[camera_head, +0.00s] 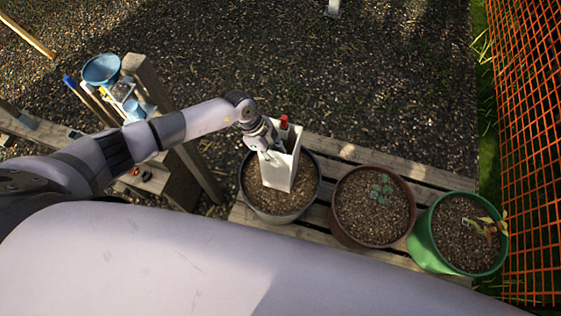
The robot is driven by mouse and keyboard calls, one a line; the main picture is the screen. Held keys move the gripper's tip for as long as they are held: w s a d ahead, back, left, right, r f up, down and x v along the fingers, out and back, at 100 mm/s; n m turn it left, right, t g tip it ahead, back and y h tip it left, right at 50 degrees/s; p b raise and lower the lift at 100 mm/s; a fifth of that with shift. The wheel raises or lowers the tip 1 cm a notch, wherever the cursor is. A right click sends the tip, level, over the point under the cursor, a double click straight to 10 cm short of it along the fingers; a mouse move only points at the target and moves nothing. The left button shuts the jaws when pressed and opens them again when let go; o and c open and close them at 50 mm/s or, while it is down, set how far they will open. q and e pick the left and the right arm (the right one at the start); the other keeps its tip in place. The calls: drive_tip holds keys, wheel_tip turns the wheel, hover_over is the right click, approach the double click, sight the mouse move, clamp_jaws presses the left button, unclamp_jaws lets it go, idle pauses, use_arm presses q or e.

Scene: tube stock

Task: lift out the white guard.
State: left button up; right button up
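The white guard (281,174) is a tall, square-sided piece. It stands roughly upright on the soil of the dark grey pot (285,217), the leftmost of the pots. My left gripper (269,154) is at the guard's upper left, with its finger ends over or against the top edge. The view is too small to tell whether the fingers are closed on the wall. A red-topped item (284,122) shows at the guard's far side; its lower part is hidden. My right gripper is not in view.
A brown pot (333,213) with a small green plant and a green pot (425,252), tilted, with a yellowish plant stand to the right on a slatted wooden pallet (345,150). A wooden post (150,80) and blue bucket (101,69) are at left. Orange mesh fencing (530,130) borders the right.

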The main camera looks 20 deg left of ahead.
use_arm(q)
drive_tip(key=shift+r, duration=0.1)
drive_tip(key=shift+c, duration=0.6)
clamp_jaws()
